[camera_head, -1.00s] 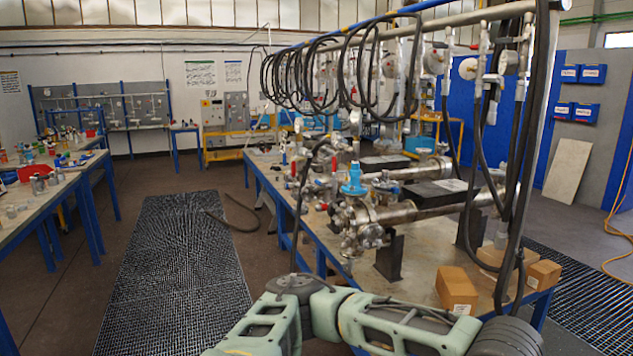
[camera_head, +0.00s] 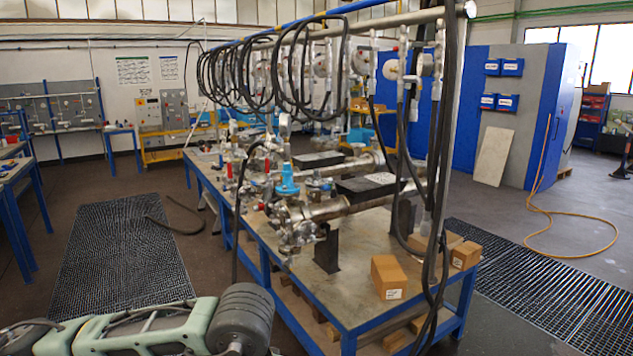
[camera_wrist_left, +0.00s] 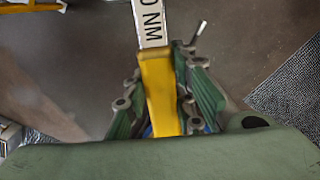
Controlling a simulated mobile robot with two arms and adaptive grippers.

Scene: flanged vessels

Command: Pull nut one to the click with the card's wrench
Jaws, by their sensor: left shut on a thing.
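The flanged vessel (camera_head: 345,205) lies on the blue-framed bench in the head view, with its flange end (camera_head: 296,228) towards the left and a blue fitting (camera_head: 287,180) above it. Single nuts are too small to tell apart, so I cannot pick out nut one. In the left wrist view my left gripper (camera_wrist_left: 160,105) is shut on the yellow handle of a wrench (camera_wrist_left: 157,72). A white label reading "0 NM", cut off by the picture edge, shows further along it. The wrench is well clear of the vessel. My right gripper is in no view.
Black hoses (camera_head: 432,180) hang over the bench's right end. Cardboard boxes (camera_head: 388,277) sit on the bench top (camera_head: 345,300) near its front right. Floor gratings (camera_head: 120,255) lie left and right of the bench. A yellow hose (camera_head: 545,205) lies on the floor at right.

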